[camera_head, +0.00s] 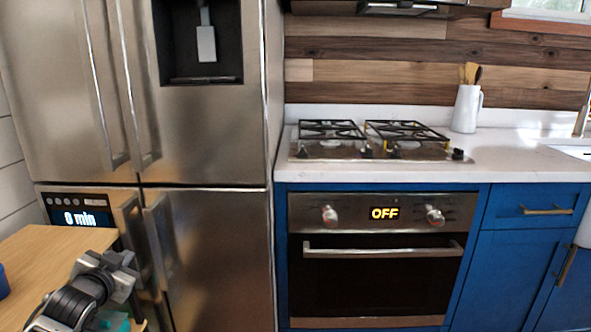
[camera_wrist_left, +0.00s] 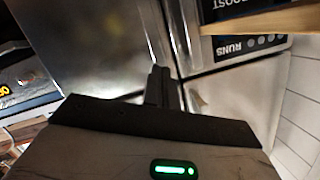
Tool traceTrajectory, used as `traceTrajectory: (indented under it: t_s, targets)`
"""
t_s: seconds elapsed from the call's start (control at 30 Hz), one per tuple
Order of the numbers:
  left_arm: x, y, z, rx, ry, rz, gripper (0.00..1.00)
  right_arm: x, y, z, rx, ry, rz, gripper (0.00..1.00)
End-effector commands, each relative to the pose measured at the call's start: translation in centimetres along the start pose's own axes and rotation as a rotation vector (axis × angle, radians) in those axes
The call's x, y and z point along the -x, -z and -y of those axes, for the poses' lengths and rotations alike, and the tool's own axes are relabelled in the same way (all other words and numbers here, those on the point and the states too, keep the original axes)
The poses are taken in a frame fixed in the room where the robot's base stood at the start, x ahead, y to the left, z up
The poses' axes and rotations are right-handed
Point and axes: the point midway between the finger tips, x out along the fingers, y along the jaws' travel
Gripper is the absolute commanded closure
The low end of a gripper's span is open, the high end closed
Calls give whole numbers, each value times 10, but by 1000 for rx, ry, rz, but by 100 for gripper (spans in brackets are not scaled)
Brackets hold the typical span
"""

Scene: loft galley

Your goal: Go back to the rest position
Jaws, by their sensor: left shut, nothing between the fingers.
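My left gripper (camera_head: 118,270) is at the lower left of the head view, beside the right edge of a wooden tabletop and in front of the steel fridge (camera_head: 215,250). In the left wrist view its fingers (camera_wrist_left: 160,85) are together, with nothing between them, and the fridge front fills much of the background. My right gripper is in neither view.
The wooden tabletop (camera_head: 50,255) is at the lower left, with part of a blue item (camera_head: 3,282) at its edge. An oven (camera_head: 380,270) reading OFF sits under a gas hob (camera_head: 365,140). A white jug (camera_head: 466,108) with wooden utensils stands on the counter (camera_head: 520,165).

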Motion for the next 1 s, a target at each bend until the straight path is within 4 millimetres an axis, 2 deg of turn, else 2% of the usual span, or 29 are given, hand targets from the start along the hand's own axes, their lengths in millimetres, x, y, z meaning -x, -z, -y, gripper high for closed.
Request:
traceTrajectory:
  t_s: [0.03, 0.17, 0.2, 0.3, 0.4, 0.5, 0.7, 0.9, 0.93, 1.0]
  targets:
    - [12, -13, -33, 12, -51, 10, 100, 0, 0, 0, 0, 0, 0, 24]
    - [54, -41, -113, 59, -181, 33, 100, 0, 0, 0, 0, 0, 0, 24]
    - [71, -49, -138, 81, -222, 41, 100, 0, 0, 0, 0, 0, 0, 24]
    - [120, -64, -192, 147, -315, 66, 100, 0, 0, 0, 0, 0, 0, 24]
    - [166, -71, -230, 217, -384, 90, 100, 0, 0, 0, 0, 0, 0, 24]
    - [206, -73, -254, 283, -431, 114, 100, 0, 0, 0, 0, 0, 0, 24]
    - [267, -68, -280, 398, -482, 157, 100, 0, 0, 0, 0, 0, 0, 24]
    - [312, -60, -288, 497, -498, 199, 100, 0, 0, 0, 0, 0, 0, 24]
    - [310, -52, -282, 484, -497, 200, 100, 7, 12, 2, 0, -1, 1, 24]
    - [310, -47, -278, 475, -496, 210, 100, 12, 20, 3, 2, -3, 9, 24]
